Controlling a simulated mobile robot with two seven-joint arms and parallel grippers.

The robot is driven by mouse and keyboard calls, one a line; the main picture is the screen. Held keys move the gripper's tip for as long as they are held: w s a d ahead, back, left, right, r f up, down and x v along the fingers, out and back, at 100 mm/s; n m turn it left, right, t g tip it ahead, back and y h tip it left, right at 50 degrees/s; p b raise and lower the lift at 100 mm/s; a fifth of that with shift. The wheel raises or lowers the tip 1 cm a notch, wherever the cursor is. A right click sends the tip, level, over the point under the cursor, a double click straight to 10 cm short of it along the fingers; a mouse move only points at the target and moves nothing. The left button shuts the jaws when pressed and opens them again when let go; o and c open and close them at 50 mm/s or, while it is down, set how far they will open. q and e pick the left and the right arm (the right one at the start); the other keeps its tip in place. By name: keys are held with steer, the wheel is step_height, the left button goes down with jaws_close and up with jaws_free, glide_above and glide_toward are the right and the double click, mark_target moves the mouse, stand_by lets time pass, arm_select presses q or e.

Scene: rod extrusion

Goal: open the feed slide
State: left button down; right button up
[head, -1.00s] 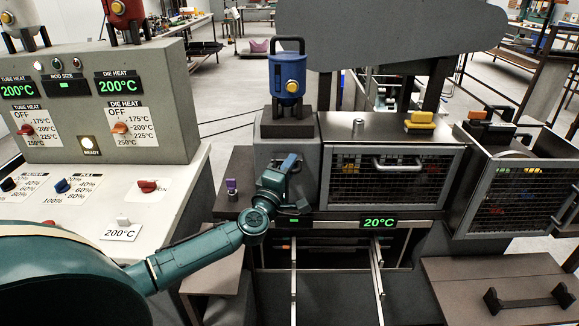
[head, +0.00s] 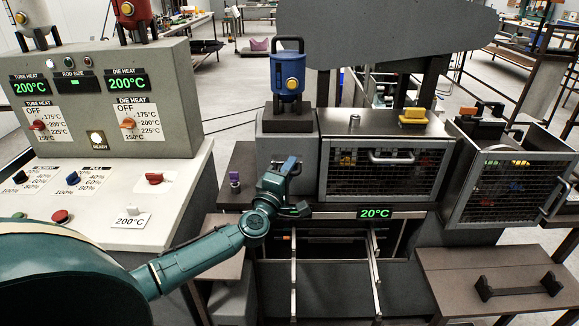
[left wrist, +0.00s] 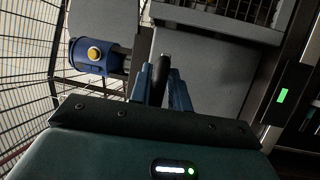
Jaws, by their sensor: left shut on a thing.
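My left gripper (head: 293,172) is at the front of the grey housing below the blue hopper (head: 288,76). In the left wrist view its two blue fingers (left wrist: 163,92) are closed on a dark rounded handle (left wrist: 163,70), standing out from a grey face. I take this handle to be that of the feed slide. The slide itself is mostly hidden behind the gripper in the head view. The blue hopper with its yellow button also shows in the left wrist view (left wrist: 95,56). My right gripper is in neither view.
A mesh-fronted box (head: 386,172) stands right of the housing, with a 20°C display (head: 375,213) below. An open mesh door (head: 510,188) is farther right. A small purple knob (head: 234,180) is left of the gripper. The control panel (head: 150,180) stands at the left.

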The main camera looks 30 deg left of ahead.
arm_select(q)
steer(key=shift+s+r, duration=0.15)
steer(key=shift+r, duration=0.35)
steer(key=c, duration=1.5)
jaws_free()
steer(key=shift+d, duration=0.1)
steer(key=shift+o, duration=0.2)
steer(key=shift+f, duration=0.15)
steer(key=shift+s+d+f, duration=0.1)
steer(key=shift+s+f, duration=0.15)
steer(key=shift+s, duration=0.25)
steer(key=v, duration=1.2)
steer(key=shift+s, duration=0.1)
